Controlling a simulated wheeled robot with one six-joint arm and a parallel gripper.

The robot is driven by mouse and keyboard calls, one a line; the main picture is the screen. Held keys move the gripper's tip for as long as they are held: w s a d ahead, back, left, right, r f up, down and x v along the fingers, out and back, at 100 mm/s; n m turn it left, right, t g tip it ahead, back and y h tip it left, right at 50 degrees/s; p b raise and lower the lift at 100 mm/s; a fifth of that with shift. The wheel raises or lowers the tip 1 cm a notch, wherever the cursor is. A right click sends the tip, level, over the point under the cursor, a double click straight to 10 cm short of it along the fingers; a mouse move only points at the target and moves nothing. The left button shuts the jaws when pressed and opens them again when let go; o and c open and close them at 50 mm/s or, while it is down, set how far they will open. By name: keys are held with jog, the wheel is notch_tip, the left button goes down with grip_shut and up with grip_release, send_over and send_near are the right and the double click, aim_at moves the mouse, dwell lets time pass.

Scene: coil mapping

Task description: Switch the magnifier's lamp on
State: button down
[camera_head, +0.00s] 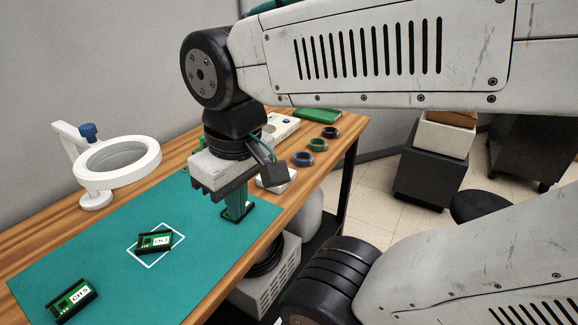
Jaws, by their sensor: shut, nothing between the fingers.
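The magnifier (122,160) is a white ring with a clear lens on a white stand, at the left on the wooden table. A blue knob (88,131) sits on its arm. I cannot tell whether its lamp is lit. My gripper (238,210) points down over the right edge of the teal mat, apart from the magnifier and to its right. It is shut and empty. A small white box (275,181) with a blue spot on top is partly hidden behind my gripper. I cannot tell whether it is a switch.
A green board (154,241) lies in a white outline on the teal mat (110,275). Another board (71,299) lies front left. My arm crosses above.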

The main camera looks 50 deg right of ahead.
jog(key=w+d+f+m, duration=0.2)
jog(key=w+d+m, duration=0.85)
jog(key=m, duration=0.65)
jog(key=d+f+m, duration=0.3)
jog(key=d+m, duration=0.6)
jog(key=d, duration=0.1)
jog(key=s+d+f+m, duration=0.1)
jog(key=d+f+m, duration=0.2)
jog(key=d+m, duration=0.6)
jog(key=shift+d, duration=0.5)
jog(key=shift+s, duration=0.1)
jog(key=f, duration=0.6)
jog(key=w+f, duration=0.1)
jog(key=f, duration=0.3)
jog(key=shift+a, duration=0.1)
jog(key=w, duration=0.1)
jog(key=w+r, duration=0.1)
jog(key=w, duration=0.1)
jog(key=shift+a+r, duration=0.1)
jog(key=shift+r, duration=0.15)
jog(key=shift+w+r, duration=0.2)
jog(key=shift+w, duration=0.15)
